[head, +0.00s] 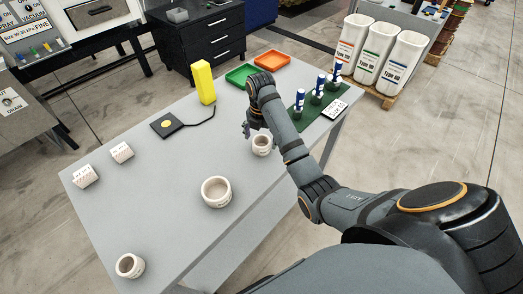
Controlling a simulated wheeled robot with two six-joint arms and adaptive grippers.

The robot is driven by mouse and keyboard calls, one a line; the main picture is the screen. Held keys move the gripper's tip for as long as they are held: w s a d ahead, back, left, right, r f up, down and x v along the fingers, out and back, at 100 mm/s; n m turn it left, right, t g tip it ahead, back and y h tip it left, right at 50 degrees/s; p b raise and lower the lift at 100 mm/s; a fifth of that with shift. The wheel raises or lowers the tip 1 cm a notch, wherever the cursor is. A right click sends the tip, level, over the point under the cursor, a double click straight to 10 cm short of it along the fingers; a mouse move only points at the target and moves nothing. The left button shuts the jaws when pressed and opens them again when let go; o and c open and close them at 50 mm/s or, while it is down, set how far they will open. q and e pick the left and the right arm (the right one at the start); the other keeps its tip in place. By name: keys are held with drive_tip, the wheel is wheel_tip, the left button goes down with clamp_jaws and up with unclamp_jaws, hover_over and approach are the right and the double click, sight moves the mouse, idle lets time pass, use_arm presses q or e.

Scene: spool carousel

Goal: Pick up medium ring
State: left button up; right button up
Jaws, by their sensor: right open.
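Several white rings stand on the grey table (180,240). The widest ring (216,192) is near the middle of the table. A smaller ring (262,146) is at the right edge, and another smaller ring (130,266) is at the front left. I cannot tell for sure which of the two smaller ones is the medium ring. My right gripper (253,132) is open and points down just above and behind the ring at the right edge, with no ring visibly held. The fingertips are small and partly hidden by the arm. My left gripper is out of view.
Two white ribbed blocks (85,176) (122,152) sit at the left. A yellow block (202,82), a black pad (168,124), green tray (240,75) and orange tray (271,60) are at the back.

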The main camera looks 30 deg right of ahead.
wheel_tip(320, 180, down, 2)
drive_tip(key=shift+p, duration=0.35)
drive_tip(key=shift+w+f, duration=0.15)
drive_tip(key=shift+f, duration=0.05)
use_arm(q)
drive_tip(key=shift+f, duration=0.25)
use_arm(e)
drive_tip(key=c, duration=1.2)
drive_tip(key=shift+r, duration=0.1)
drive_tip(key=shift+c, duration=0.2)
drive_tip(key=shift+r, duration=0.25)
wheel_tip(320, 180, up, 2)
drive_tip(key=shift+r+p, duration=0.2)
drive_tip(key=shift+p, duration=0.55)
use_arm(q)
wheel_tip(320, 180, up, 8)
drive_tip(key=p, duration=0.6)
drive_tip(key=shift+p, duration=0.3)
use_arm(e)
drive_tip(key=s+d+r, duration=0.8)
drive_tip(key=d+r, duration=0.2)
drive_tip(key=d, duration=0.1)
drive_tip(key=shift+d, duration=0.15)
